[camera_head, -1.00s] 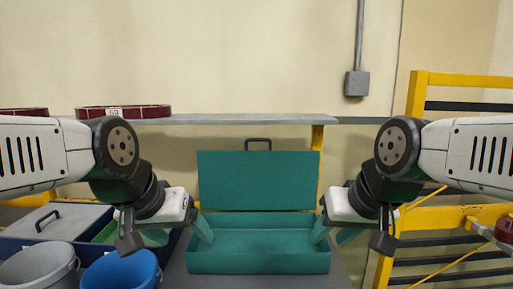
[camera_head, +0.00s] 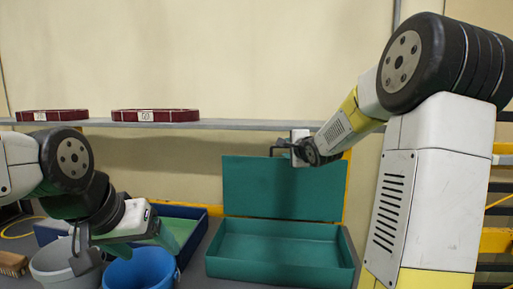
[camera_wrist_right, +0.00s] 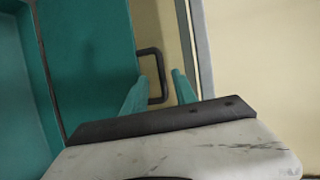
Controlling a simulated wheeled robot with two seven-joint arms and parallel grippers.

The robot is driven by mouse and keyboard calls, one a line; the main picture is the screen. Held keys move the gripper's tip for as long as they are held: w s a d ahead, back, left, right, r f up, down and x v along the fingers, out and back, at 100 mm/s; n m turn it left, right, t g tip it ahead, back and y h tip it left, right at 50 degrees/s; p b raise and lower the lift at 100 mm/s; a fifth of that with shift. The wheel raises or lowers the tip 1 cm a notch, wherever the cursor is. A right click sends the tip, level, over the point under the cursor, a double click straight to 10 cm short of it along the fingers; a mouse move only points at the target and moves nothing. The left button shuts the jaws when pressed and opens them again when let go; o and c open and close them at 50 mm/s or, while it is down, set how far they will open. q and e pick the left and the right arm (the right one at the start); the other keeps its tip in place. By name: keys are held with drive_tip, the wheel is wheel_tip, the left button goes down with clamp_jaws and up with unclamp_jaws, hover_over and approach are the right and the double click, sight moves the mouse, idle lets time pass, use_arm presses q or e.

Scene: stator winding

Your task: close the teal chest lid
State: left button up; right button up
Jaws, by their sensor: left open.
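The teal chest (camera_head: 280,272) stands open on the table in the head view, with an empty interior. Its teal lid (camera_head: 270,195) is upright at the back. The lid's dark handle (camera_head: 281,149) is at its top edge and shows in the right wrist view (camera_wrist_right: 152,52). My right gripper (camera_head: 291,152) is at the handle. In the wrist view its two teal fingers (camera_wrist_right: 159,76) are apart, with part of the handle between them; I cannot tell whether they touch it. My left gripper (camera_head: 168,238) is open and empty, left of the chest above the bins.
A grey bucket (camera_head: 52,263) and a blue bucket (camera_head: 140,270) stand left of the chest, beside a blue tray (camera_head: 190,212). A brush (camera_head: 12,263) lies at far left. A shelf (camera_head: 220,124) with two dark red rings (camera_head: 155,115) runs behind the lid.

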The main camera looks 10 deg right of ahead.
drive_tip(key=x, duration=0.8)
drive_tip(key=shift+w+a, duration=0.3)
drive_tip(key=shift+c, duration=0.3)
clamp_jaws()
idle(0.9)
